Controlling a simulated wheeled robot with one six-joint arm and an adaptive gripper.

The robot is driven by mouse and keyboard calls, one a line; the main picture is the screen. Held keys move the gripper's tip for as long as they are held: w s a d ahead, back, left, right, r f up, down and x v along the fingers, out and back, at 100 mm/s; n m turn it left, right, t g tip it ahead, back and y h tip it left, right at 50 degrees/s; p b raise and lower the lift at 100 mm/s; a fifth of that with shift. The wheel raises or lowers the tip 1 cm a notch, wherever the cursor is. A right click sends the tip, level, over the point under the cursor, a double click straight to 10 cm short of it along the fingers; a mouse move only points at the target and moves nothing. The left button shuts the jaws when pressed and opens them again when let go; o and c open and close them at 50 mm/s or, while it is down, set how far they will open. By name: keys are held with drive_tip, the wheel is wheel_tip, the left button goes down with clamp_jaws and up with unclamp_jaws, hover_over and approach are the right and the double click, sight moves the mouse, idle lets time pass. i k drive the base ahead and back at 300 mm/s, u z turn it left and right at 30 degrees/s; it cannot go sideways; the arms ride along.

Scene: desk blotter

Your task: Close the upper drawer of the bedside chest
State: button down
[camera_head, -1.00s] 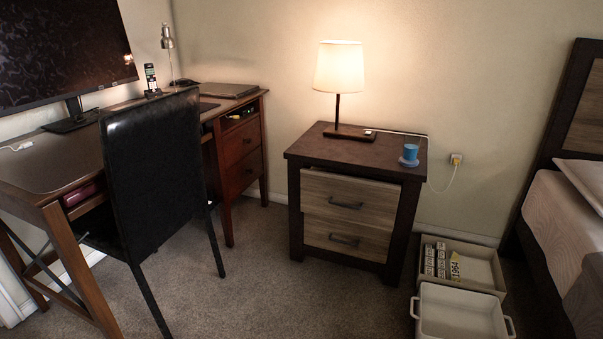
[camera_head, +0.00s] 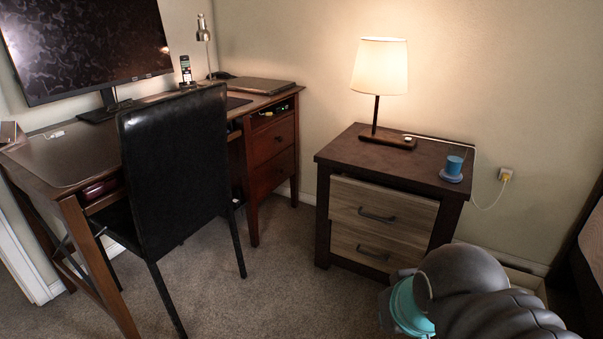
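The bedside chest (camera_head: 451,214) stands against the wall, right of the middle in the head view. Its dark frame holds two light wood drawers with dark handles. The upper drawer (camera_head: 350,199) stands a little forward of the frame, partly open, and overhangs the lower drawer (camera_head: 345,242). The lower drawer looks flush. A grey part of my arm with a teal band fills the bottom right, in front of the chest's lower right corner. My gripper is not in view.
A black chair (camera_head: 175,165) and a desk (camera_head: 70,157) are at left. My arm mostly hides a floor box (camera_head: 527,279) right of the chest. Carpet is clear between chair and chest.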

sight(405, 216)
drive_tip(key=z, duration=0.05)
drive_tip(key=i, duration=1.05)
drive_tip(key=z, duration=0.45)
